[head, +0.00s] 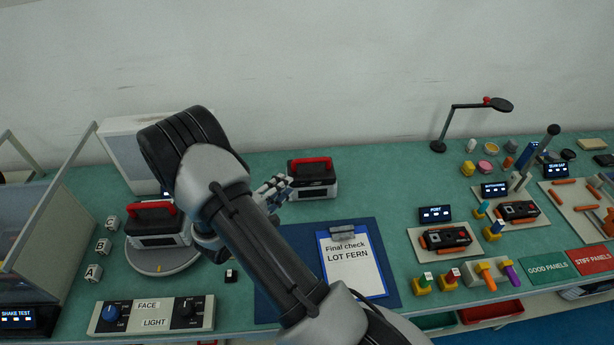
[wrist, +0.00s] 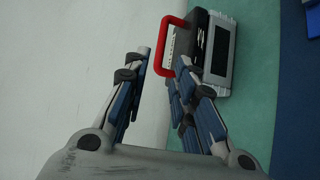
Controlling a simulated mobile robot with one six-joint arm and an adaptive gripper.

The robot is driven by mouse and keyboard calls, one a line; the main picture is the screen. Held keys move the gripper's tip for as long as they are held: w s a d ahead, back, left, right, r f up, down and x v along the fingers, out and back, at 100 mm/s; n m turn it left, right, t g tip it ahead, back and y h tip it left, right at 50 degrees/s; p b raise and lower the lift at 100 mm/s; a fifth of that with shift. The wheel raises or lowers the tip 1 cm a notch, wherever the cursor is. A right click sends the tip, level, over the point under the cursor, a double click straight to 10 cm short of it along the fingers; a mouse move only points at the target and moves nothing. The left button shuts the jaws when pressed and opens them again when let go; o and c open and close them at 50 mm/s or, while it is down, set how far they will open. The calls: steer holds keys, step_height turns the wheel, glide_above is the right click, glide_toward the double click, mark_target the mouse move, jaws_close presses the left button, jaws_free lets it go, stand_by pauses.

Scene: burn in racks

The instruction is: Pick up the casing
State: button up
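A black-and-grey casing (head: 318,190) with a red carrying handle stands at the back middle of the green bench. A like casing (head: 158,236) stands on a round turntable at the left. The task does not say which one is meant. My gripper (head: 284,186) is just left of the back casing. In the wrist view, my gripper (wrist: 159,68) is open, with the red handle of the casing (wrist: 218,55) at and beyond its fingertips. I cannot tell whether a finger touches the handle. My arm hides part of the bench between the two casings.
A clipboard (head: 354,266) lies on a blue mat front centre. A control box (head: 152,314) with knobs stands front left, by lettered blocks (head: 93,272). A clear panel is at far left. Small radios (head: 445,238), a lamp (head: 472,106) and loose parts fill the right.

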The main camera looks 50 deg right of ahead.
mark_target(308, 162)
steer(key=x, duration=0.4)
steer(key=b+x, duration=0.1)
steer(key=x, duration=0.3)
steer(key=f+x, duration=0.1)
steer(key=x, duration=0.3)
steer(key=shift+w+b, duration=0.3)
steer(key=shift+b, duration=0.1)
steer(key=x, duration=0.3)
steer(key=b+x, duration=0.1)
steer(key=x, duration=0.1)
steer(key=shift+w, duration=0.35)
jaws_close()
steer(key=shift+r, duration=0.1)
